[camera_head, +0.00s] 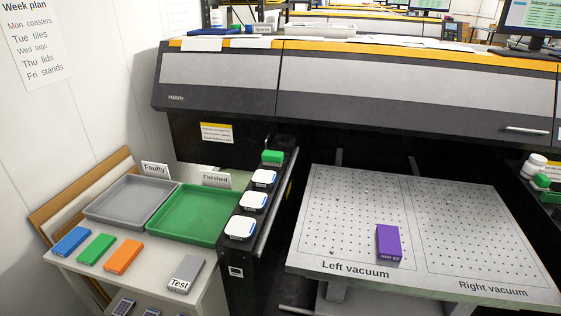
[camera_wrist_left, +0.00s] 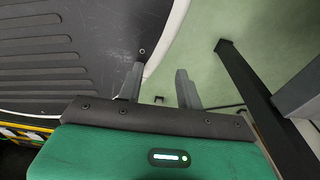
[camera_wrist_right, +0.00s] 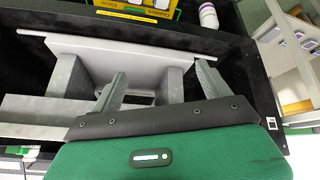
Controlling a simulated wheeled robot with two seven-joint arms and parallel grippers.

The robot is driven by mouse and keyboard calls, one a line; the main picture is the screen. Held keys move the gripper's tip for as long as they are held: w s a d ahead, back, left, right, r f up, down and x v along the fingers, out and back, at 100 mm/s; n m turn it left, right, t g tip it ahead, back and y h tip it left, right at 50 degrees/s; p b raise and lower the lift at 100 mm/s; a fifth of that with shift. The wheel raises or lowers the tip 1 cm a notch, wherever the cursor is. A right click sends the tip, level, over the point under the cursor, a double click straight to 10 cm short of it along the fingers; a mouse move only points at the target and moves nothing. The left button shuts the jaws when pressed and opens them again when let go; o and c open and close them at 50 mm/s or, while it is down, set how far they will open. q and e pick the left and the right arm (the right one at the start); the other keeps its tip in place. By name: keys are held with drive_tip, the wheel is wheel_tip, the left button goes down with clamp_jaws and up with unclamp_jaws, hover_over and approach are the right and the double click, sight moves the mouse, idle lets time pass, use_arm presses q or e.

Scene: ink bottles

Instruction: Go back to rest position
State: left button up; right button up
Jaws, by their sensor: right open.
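Neither gripper shows in the head view. In the left wrist view, my left gripper (camera_wrist_left: 159,72) has its two fingers apart with nothing between them, above a pale green floor and beside a dark ribbed surface. In the right wrist view, my right gripper (camera_wrist_right: 160,80) is open and empty in front of grey metal supports. A purple box (camera_head: 389,243) lies on the left vacuum area of the perforated table (camera_head: 412,215). Several ink bottles with white caps (camera_head: 239,228) stand in a row in the black holder, with a green-capped one (camera_head: 272,156) at its far end.
A grey Faulty tray (camera_head: 130,198) and green Finished tray (camera_head: 190,215) sit on the left side table. Blue (camera_head: 71,242), green (camera_head: 96,248), orange (camera_head: 123,255) and grey Test (camera_head: 186,273) blocks lie before them. A large printer (camera_head: 370,85) spans the back.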

drive_tip(key=s+f+g, duration=0.2)
drive_tip(key=s+g, duration=0.1)
drive_tip(key=s, duration=0.3)
wheel_tip(320, 180, down, 28)
drive_tip(key=f+p, duration=0.1)
drive_tip(key=p, duration=0.2)
use_arm(q)
drive_tip(key=s+a+r+p, duration=0.2)
drive_tip(key=s+p, duration=0.1)
drive_tip(key=s, duration=0.4)
drive_tip(key=shift+g, duration=0.3)
use_arm(e)
drive_tip(key=s+d+f+g, duration=0.2)
drive_tip(key=s+f, duration=1.3)
drive_tip(key=s, duration=0.4)
drive_tip(key=shift+d+f+n, duration=0.3)
drive_tip(key=shift+d+f, duration=0.1)
